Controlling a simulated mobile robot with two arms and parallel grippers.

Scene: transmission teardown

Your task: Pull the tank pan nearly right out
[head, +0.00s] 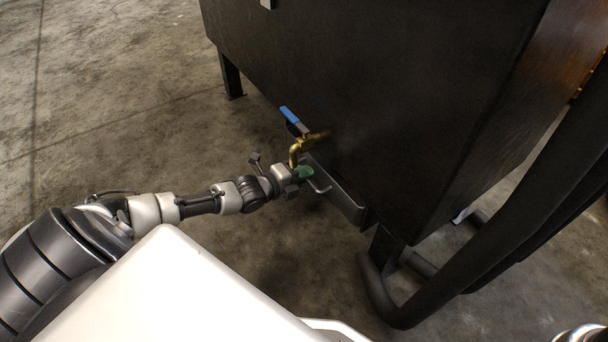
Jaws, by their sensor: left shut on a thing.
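The dark tank (370,90) fills the upper right of the head view. The tank pan (342,192) is a grey metal tray under the tank's lower edge, with its front face showing and a thin bar handle (322,188) on it. My left gripper (304,173), with green at its tips, reaches in from the left and is shut on the pan's handle, just below the brass tap. The fingertips hide part of the handle. How far the pan stands out is hard to tell from this angle. My right gripper is not in view.
A brass tap (296,150) with a blue lever (289,115) sticks out of the tank close above my left gripper. Tank legs (230,75) stand on the concrete floor (120,110). Thick dark tubes (500,220) run at the right. The floor left of the tank is clear.

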